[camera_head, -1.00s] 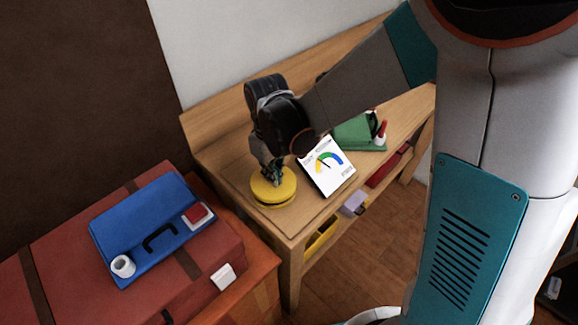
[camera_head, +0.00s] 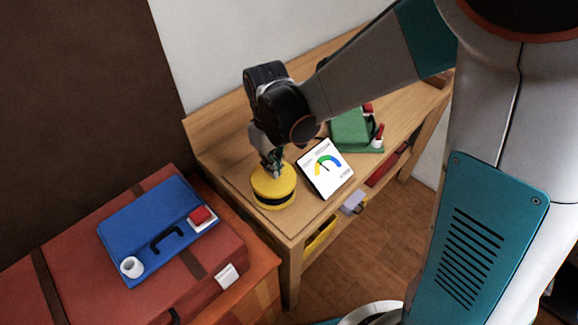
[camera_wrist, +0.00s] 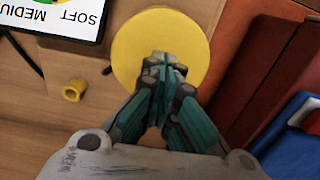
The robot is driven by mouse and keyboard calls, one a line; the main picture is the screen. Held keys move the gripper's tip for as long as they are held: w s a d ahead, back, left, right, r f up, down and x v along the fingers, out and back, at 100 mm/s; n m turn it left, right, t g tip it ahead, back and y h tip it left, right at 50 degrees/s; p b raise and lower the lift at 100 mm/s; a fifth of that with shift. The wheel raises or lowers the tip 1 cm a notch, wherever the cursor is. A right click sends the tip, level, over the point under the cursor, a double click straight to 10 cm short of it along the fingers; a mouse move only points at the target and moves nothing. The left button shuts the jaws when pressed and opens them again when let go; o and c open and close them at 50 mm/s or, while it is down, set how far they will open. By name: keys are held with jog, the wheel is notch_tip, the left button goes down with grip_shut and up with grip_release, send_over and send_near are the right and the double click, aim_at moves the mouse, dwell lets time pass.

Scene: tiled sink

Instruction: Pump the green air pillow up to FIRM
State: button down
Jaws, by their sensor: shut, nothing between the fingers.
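The round yellow pump (camera_head: 273,192) stands on the near-left end of the wooden bench, with a dark band around its side. My gripper (camera_head: 275,168) is shut and empty, pointing down at the pump's top. In the wrist view, my shut fingertips (camera_wrist: 164,66) are over the yellow disc (camera_wrist: 145,35); I cannot tell whether they touch it. The green air pillow (camera_head: 348,129) lies farther back, right of the gauge board. The white gauge board (camera_head: 325,181) has a coloured arc; the needle reading is too small to be sure of. SOFT and part of MEDIUM show in the wrist view (camera_wrist: 75,15).
A red and white piece (camera_head: 378,138) stands beside the pillow. A small yellow fitting (camera_wrist: 74,90) is left of the pump in the wrist view. A red chest (camera_head: 190,283) bearing a blue case (camera_head: 150,225) stands left of the bench. A shelf below the bench holds bins.

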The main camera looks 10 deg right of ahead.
dwell(0.4)
jog(key=shift+f+b, duration=1.65)
jog(key=shift+f, duration=0.5)
jog(key=shift+r+p, duration=1.45)
jog(key=shift+r, duration=0.7)
